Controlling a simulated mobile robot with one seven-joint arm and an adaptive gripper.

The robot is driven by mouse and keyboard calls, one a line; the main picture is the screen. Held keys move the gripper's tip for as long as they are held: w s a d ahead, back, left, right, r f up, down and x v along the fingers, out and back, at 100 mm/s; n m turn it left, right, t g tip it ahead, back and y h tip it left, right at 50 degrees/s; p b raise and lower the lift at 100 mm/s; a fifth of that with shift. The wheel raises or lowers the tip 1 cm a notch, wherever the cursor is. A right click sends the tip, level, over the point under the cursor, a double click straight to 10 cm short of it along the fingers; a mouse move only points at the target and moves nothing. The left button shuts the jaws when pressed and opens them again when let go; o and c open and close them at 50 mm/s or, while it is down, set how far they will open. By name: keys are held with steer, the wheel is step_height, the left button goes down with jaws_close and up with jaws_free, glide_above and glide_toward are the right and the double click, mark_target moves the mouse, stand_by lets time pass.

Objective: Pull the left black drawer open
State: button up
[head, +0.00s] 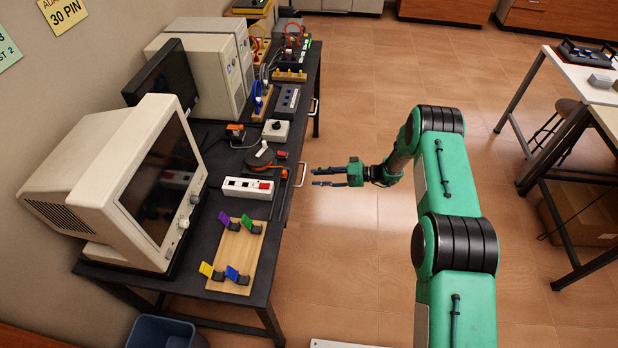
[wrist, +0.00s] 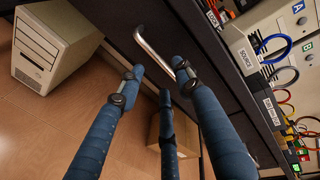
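A black drawer front (wrist: 112,24) with a silver bar handle (wrist: 152,50) fills the upper middle of the wrist view. The handle (head: 301,174) also shows at the edge of the black bench in the head view, and the drawer looks shut. My gripper (head: 313,177) is just right of this handle, pointing at it. In the wrist view its three blue fingers (wrist: 160,76) are spread and empty. The handle lies just beyond the fingertips; whether any finger touches it I cannot tell. A second handle (head: 315,107) is farther along the bench.
The black bench (head: 208,215) carries a monitor (head: 125,180), a power strip (head: 248,188) and a wooden board with coloured clips (head: 236,258). Under the bench are a computer tower (wrist: 52,48) and a cardboard box (wrist: 180,140). Floor beside the bench is clear.

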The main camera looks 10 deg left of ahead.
steer(key=shift+x, duration=2.15)
jaws_close()
